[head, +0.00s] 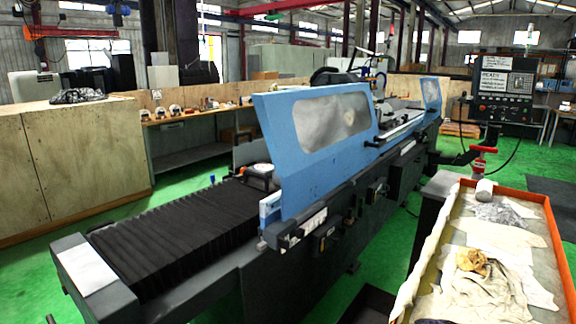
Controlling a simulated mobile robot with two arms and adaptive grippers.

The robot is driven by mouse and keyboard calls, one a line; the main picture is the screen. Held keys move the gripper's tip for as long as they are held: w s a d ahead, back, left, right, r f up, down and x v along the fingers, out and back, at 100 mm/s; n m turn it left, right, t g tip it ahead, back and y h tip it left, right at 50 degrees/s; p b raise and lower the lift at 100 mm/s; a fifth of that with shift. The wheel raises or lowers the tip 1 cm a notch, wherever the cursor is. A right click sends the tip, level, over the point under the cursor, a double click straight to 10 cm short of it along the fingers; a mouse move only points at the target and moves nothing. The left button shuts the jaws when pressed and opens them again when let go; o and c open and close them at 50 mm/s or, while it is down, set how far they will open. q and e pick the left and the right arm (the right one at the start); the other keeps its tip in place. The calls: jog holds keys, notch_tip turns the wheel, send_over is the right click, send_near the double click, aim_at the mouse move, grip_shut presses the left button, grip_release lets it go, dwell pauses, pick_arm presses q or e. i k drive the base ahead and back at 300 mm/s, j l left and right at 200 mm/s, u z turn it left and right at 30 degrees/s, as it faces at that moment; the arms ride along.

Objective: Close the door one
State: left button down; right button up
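In the head view a blue sliding door (318,133) with a clouded window stands upright along the front of the cylindrical grinder, toward its near left end. A second blue door (431,92) with a small window stands at the far right end of the machine. There is a gap between the two doors, through which part of the work area (400,118) shows. I cannot tell which of them is door one. Neither of my grippers shows in this view.
A black bellows cover (175,235) fills the machine's near left end. An orange-rimmed tray (548,226) with cloths stands at the right front. A control panel (503,88) hangs at the right. Plywood cabinets (75,165) stand left. Green floor (215,172) is open between cabinets and machine.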

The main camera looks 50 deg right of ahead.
aim_at(340, 131)
jog(key=i+z, duration=0.25)
jog(key=z, duration=0.2)
jog(key=i+z, duration=0.25)
jog(key=z, duration=0.2)
jog(key=i+j+z, duration=0.1)
jog(key=z, duration=0.35)
jog(key=i+j+z, duration=0.2)
jog(key=i+z, duration=0.15)
jog(key=z, duration=0.15)
